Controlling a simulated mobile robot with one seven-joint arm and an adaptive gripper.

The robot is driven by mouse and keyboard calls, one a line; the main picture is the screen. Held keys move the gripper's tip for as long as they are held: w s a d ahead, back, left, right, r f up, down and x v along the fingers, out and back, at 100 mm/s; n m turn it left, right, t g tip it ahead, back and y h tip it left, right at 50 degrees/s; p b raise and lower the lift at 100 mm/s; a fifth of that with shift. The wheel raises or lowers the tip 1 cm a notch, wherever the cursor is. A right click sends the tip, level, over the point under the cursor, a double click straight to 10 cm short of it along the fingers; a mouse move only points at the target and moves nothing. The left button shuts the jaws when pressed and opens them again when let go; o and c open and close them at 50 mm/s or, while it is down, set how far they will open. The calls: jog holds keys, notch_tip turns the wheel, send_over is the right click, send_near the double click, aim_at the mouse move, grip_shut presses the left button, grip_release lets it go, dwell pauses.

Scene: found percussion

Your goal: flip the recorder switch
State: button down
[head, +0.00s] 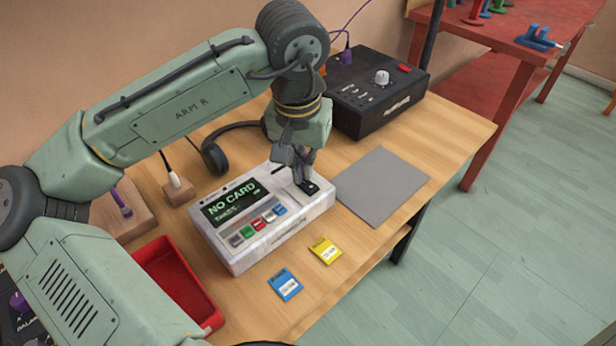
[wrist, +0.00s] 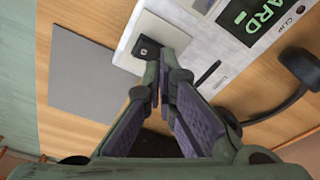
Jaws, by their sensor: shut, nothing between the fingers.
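The recorder (head: 232,252) is a pale box on the wooden table, its screen (head: 231,203) reading NO CARD. Its switch (head: 309,187) is a small black piece on a light plate at the recorder's right end. It also shows in the wrist view (wrist: 147,48), just left of the fingertips. My gripper (head: 300,178) points down over that end with its fingers shut and empty. In the wrist view the fingertips (wrist: 165,60) meet close beside the switch. I cannot tell whether they touch it. Part of the switch area is hidden behind the fingers in the head view.
A blue card (head: 285,285) and a yellow card (head: 325,250) lie in front of the recorder. A grey mat (head: 384,186) lies to its right, a black box with a knob (head: 376,96) behind. A red tray (head: 178,283) and headphones (head: 214,158) are at left and back.

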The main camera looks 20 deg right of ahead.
aim_at(304, 183)
jog(key=shift+r+p, duration=2.5)
jog(key=shift+r, duration=0.35)
